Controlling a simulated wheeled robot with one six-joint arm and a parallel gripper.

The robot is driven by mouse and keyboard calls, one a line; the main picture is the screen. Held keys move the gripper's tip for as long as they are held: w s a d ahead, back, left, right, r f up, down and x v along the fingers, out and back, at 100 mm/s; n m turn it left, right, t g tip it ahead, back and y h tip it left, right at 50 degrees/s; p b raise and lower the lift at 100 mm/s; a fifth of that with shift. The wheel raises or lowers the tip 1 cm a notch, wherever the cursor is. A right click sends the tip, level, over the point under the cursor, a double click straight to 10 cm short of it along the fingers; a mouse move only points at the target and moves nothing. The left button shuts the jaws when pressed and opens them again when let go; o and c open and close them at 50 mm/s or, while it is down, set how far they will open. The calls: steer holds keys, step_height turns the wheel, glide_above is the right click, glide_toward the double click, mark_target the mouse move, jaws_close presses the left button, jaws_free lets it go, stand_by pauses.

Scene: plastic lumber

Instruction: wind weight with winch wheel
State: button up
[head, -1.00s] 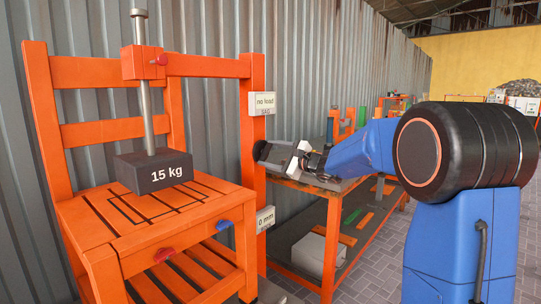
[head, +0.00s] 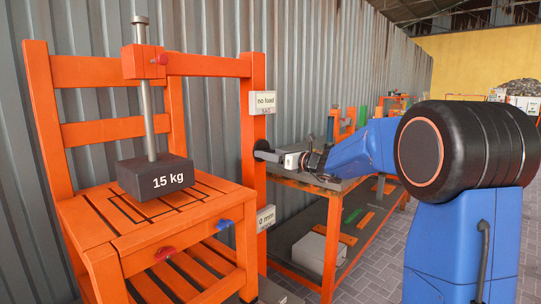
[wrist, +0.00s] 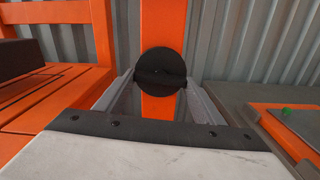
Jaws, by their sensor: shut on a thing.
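The winch wheel is a small black disc (wrist: 160,62) on the orange post in the wrist view. In the head view the wheel (head: 260,146) is at the post's right side, partly hidden by my gripper (head: 274,155). My gripper (wrist: 159,88) is shut on the wheel, with one finger at each side of it. The weight (head: 140,180) is a dark block marked 15 kg on an upright metal rod (head: 148,105). It is above the slatted orange chair seat (head: 90,235); whether a gap remains below is hard to tell. The rod passes through an orange guide (head: 140,64).
A plate on the post (head: 263,104) reads "no load", and a lower one (head: 266,219) reads "0 mm". An orange workbench (head: 310,185) stands behind my gripper. A corrugated metal wall (head: 290,70) runs close behind the chair.

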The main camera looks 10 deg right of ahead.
steer(key=shift+s+a+r+m, duration=0.1)
steer(key=shift+m, duration=5.25)
steer(key=shift+a+r+m, duration=0.1)
steer(key=shift+m, duration=5.25)
steer(key=shift+f+m, duration=0.1)
steer(key=shift+m, duration=0.2)
steer(key=o, duration=1.1)
steer(key=shift+c, duration=0.2)
